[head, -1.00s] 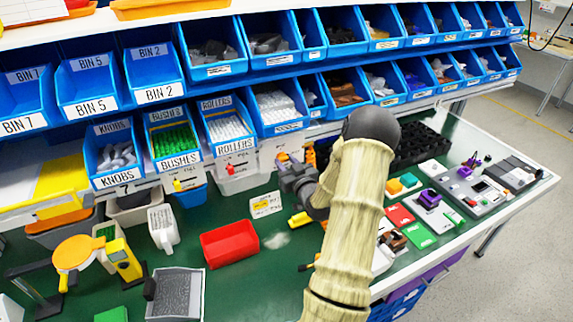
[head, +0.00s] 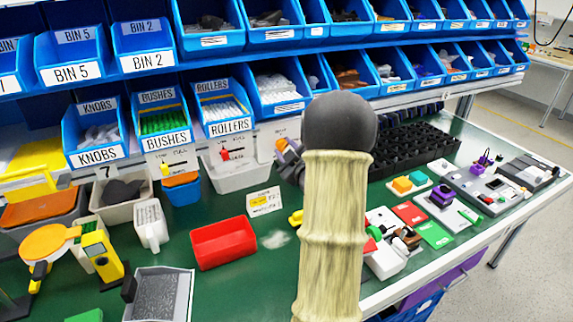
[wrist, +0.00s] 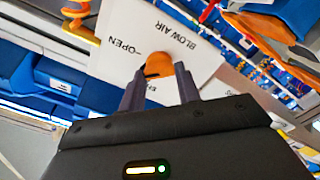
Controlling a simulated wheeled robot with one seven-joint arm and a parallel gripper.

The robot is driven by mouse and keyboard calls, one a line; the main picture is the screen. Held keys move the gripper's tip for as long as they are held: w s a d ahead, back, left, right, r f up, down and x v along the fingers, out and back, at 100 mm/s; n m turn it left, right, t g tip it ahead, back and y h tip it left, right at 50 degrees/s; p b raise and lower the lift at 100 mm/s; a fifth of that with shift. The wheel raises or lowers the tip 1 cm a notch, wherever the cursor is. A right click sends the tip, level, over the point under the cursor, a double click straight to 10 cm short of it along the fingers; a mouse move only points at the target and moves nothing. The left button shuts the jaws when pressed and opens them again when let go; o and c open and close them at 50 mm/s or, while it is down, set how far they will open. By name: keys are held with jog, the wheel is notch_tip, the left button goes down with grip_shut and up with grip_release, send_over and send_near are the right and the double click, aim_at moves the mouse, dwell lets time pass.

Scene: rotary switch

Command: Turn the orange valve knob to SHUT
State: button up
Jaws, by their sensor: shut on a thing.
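The orange valve knob (wrist: 160,64) stands on a white plate (wrist: 118,62) lettered BLOW AIR and OPEN, which looks tilted in the wrist view. A third word on the plate is mostly hidden behind a finger. A dark mark shows on the knob's lower left side; I cannot tell exactly which word it points at. My gripper (wrist: 158,78) is shut on the knob, one dark finger on each side. In the head view, a bit of the orange knob (head: 281,145) shows beside my gripper (head: 284,152), and my arm hides most of the hand.
Yellow (head: 165,170) and red (head: 225,154) knobs sit on neighbouring plates under the blue bins. A red tray (head: 223,242) and a small label card (head: 264,202) lie on the green bench. A black rack (head: 415,150) stands right of my arm.

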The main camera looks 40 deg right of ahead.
jog(key=n+b, duration=0.2)
jog(key=b, duration=0.1)
jog(key=n+b, duration=0.2)
jog(key=b, duration=0.2)
jog(key=f+n+b, duration=0.1)
jog(key=n+b, duration=0.1)
jog(key=b, duration=0.2)
jog(key=shift+a+n, duration=0.1)
jog(key=shift+n, duration=0.3)
jog(key=n+b, duration=0.2)
jog(key=b, duration=0.1)
jog(key=shift+r+n, duration=0.25)
jog(key=shift+n, duration=0.15)
jog(key=o, duration=1)
jog(key=shift+r, duration=0.1)
